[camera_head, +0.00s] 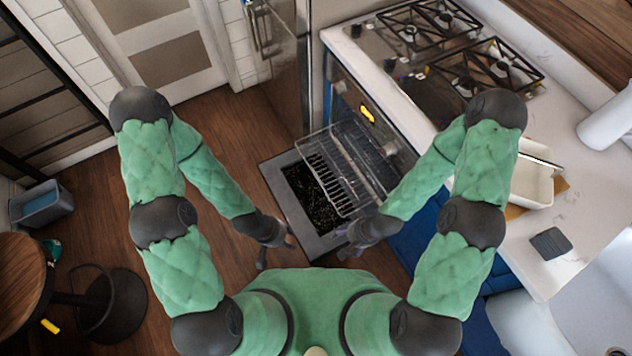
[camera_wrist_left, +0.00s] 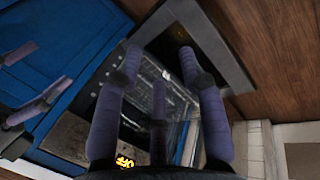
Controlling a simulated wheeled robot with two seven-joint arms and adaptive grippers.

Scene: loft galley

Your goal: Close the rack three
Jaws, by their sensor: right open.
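A wire oven rack (camera_head: 345,165) is slid out of the oven (camera_head: 372,110) over its lowered door (camera_head: 276,180); whether it is rack three I cannot tell. Its bars are partly seen through my fingers in the left wrist view. My left gripper (camera_head: 272,248) is left of the door's near end, its purple fingers (camera_wrist_left: 160,62) spread with nothing between them. My right gripper (camera_head: 350,245) is open at the door's near right corner, short of the rack's front. Its fingers also show at the left of the left wrist view (camera_wrist_left: 30,90).
The white counter (camera_head: 450,130) with a gas hob (camera_head: 455,55) is above the oven. Blue cabinet fronts (camera_head: 425,235) lie to the right. A fridge (camera_head: 285,60) stands behind the door. Wooden floor (camera_head: 220,130) is open at left; a stool (camera_head: 115,300) stands there.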

